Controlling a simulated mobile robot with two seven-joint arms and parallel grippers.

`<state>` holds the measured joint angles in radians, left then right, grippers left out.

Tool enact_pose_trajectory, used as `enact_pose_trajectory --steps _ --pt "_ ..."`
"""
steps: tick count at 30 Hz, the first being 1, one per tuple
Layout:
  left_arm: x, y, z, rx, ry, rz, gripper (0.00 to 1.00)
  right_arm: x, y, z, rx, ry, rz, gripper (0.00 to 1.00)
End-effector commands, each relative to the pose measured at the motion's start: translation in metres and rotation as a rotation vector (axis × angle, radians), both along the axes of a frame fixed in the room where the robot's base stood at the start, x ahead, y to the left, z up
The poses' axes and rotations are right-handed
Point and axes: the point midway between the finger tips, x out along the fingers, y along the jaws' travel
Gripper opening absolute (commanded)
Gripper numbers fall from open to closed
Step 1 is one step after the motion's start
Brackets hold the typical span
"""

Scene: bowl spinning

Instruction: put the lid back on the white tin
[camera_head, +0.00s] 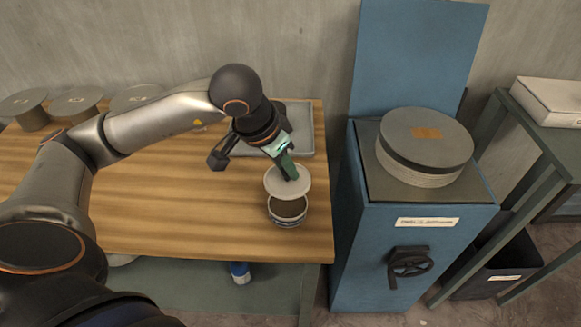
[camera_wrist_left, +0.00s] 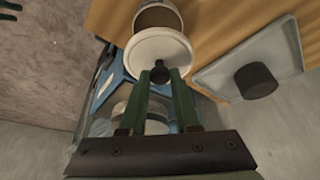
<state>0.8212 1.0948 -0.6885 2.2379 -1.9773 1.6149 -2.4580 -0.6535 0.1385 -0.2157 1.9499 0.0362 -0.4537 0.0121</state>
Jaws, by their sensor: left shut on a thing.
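The white tin (camera_head: 287,213) stands open near the right front of the wooden table, its brownish inside showing. The pale round lid (camera_head: 281,187) is in the air over the tin's far side, apart from its mouth and tilted in the view. My left gripper (camera_head: 289,175) is shut on the lid's small dark knob. In the left wrist view the knob (camera_wrist_left: 160,75) is between the green fingers, the lid (camera_wrist_left: 158,48) lies beyond, and the tin (camera_wrist_left: 158,16) shows partly at the top edge. My right gripper is out of view.
A grey tray (camera_head: 301,140) lies behind; in the wrist view it holds a dark cylinder (camera_wrist_left: 255,80). Several round grey cans (camera_head: 76,104) stand back left. A blue cabinet (camera_head: 420,235) with a drum (camera_head: 425,145) stands right of the table edge. The table's left middle is clear.

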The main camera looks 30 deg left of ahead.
Motion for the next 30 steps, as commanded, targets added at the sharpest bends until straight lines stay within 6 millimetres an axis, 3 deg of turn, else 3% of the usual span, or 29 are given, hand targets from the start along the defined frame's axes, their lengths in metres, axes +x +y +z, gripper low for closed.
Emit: enact_pose_trajectory --steps 11,24,30 --pt "0.0 0.001 -0.017 -0.002 0.001 -0.001 0.0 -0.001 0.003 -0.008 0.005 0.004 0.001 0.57" --pt "0.001 0.001 -0.06 -0.001 -0.001 0.0 0.0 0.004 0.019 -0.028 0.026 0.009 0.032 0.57" --pt "0.0 0.001 -0.065 0.0 0.0 0.0 0.0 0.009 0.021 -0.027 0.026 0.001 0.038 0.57"
